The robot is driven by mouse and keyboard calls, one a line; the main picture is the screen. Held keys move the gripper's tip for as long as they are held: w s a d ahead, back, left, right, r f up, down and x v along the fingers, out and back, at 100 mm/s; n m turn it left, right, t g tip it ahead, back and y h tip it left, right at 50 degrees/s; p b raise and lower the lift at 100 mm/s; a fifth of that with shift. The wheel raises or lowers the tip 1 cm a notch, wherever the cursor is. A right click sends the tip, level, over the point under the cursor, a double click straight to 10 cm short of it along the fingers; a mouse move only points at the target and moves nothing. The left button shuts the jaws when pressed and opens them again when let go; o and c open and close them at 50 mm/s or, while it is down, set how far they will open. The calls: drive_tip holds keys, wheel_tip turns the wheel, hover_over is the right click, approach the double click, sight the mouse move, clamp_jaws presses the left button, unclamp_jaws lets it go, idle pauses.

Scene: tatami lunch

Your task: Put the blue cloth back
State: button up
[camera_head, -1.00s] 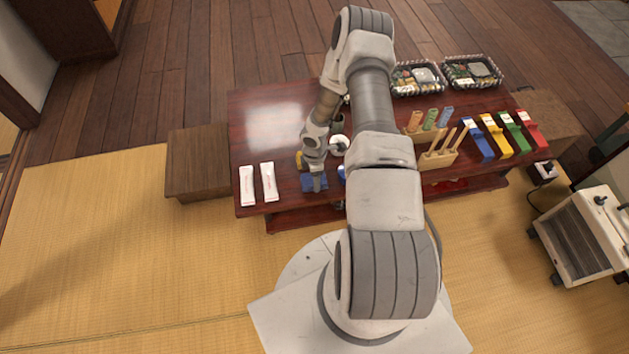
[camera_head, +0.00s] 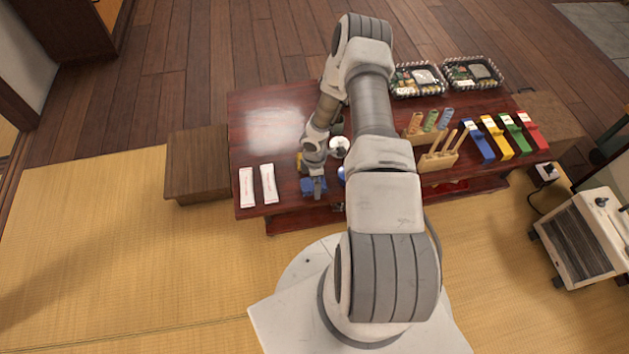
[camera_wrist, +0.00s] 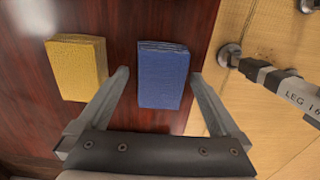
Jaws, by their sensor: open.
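The blue cloth (camera_wrist: 163,76) is a folded block lying on the dark red table (camera_wrist: 20,110), near the table's edge. In the wrist view my gripper (camera_wrist: 160,78) is open, with one finger on each side of the blue cloth. The fingertips reach the cloth's near part, and I cannot tell whether they touch it. A yellow cloth (camera_wrist: 77,67) lies to the left of the blue one, outside the fingers. In the head view the blue cloth (camera_head: 308,186) shows partly behind my gripper (camera_head: 318,194).
Two white packets (camera_head: 257,187) lie on the table's left. Wooden holders (camera_head: 437,160), blue, yellow, green and red boxes (camera_head: 478,142) and two lunch trays (camera_head: 470,72) stand to the right. A wooden stool (camera_head: 197,165) is at the left. A heater (camera_head: 585,238) stands at the right.

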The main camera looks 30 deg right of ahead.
wheel_tip(320, 180, up, 46)
drive_tip(key=m+t+h+p, duration=0.2)
drive_tip(key=m+h+p, duration=0.15)
drive_tip(key=m, duration=0.35)
drive_tip(key=s+a+r+m+t+y, duration=0.1)
drive_tip(key=s+a+r+m, duration=0.3)
drive_tip(key=s+a+r, duration=0.2)
drive_tip(key=s+a+r+m+t+y, duration=0.2)
drive_tip(key=s+a+r, duration=0.4)
drive_tip(key=s+r, duration=0.4)
drive_tip(key=shift+s+a+m+t, duration=0.3)
drive_tip(key=shift+s+m, duration=0.6)
drive_tip(key=shift+s, duration=0.5)
drive_tip(key=shift+y, duration=0.25)
wheel_tip(320, 180, up, 18)
drive_tip(key=p, duration=1.8)
